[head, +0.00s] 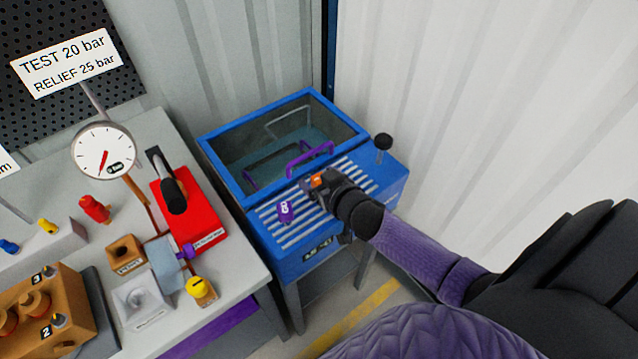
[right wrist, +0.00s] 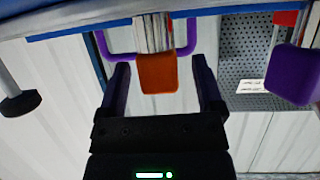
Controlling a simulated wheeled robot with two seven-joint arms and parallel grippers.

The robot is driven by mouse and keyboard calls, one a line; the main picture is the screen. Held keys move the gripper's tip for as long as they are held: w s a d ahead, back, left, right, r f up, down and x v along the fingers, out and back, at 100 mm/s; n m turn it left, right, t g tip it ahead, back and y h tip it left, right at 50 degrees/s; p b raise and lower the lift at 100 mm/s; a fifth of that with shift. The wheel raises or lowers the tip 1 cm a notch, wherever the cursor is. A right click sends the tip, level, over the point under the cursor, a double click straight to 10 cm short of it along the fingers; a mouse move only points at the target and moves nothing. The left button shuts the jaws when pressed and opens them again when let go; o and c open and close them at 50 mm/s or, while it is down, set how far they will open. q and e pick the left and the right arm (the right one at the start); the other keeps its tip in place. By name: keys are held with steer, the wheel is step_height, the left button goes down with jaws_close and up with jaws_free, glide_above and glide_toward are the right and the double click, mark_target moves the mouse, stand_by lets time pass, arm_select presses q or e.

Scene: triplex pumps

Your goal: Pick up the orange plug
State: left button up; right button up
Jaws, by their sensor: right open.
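The orange plug (head: 318,180) is at the slatted top of the blue tank, at the tip of my right gripper (head: 322,185). In the right wrist view the orange plug (right wrist: 157,73) has a rounded block-like head on a pale ribbed part. The two dark fingers of my right gripper (right wrist: 160,64) are apart, one on each side of the plug, with a visible gap to each. The gripper is open and empty. In the head view the gripper hides part of the plug. My left gripper is not in view.
A purple plug (head: 286,210) stands on the slats to the left, also seen in the wrist view (right wrist: 291,76). A purple handle (head: 309,158) is behind. A black knob (head: 383,141) rises at the right. The grey bench (head: 232,277) with pump parts is left.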

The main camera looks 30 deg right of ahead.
jaws_close()
stand_by(0.4)
